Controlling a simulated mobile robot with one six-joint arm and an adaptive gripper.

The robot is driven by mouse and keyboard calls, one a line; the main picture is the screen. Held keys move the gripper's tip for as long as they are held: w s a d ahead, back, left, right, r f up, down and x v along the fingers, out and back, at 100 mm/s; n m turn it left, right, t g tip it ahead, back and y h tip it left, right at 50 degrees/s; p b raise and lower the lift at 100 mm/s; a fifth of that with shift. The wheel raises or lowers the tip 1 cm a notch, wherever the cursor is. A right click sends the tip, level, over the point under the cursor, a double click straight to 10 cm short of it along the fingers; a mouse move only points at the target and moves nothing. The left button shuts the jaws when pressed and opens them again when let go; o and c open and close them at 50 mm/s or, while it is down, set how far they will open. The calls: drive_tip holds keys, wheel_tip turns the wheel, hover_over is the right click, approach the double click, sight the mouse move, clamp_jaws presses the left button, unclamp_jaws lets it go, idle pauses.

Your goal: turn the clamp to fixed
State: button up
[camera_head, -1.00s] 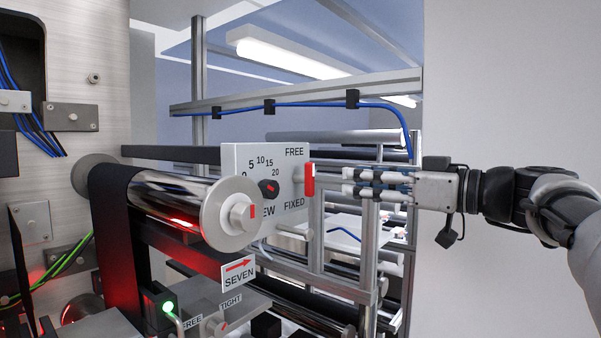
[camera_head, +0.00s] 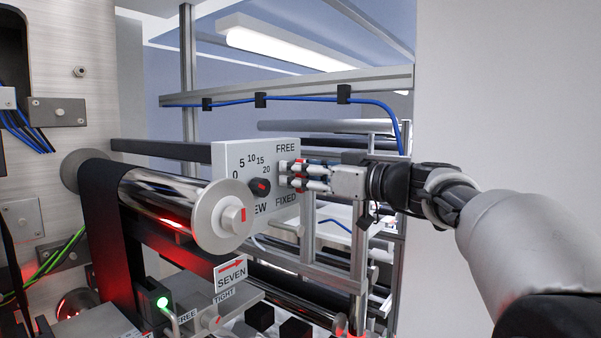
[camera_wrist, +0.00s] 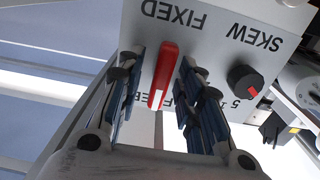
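The clamp is a red lever (camera_wrist: 163,75) with a white stripe, on the face of a white box (camera_head: 228,160) marked FREE above and FIXED below. The wrist view shows the box upside down. The lever stands roughly upright between the two words, its white-striped end toward FREE. My gripper (camera_head: 290,175) is at the box face, mostly covering the lever in the head view. In the wrist view its fingers (camera_wrist: 160,72) are open, one on each side of the lever, with gaps visible on both sides.
A black SKEW knob (camera_wrist: 243,80) sits on the same box beside the lever. A metal roller with a round end (camera_head: 222,215) stands left of the box. A blue cable (camera_head: 300,99) runs along the rail above.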

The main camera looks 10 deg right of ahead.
clamp_jaws()
idle(0.5)
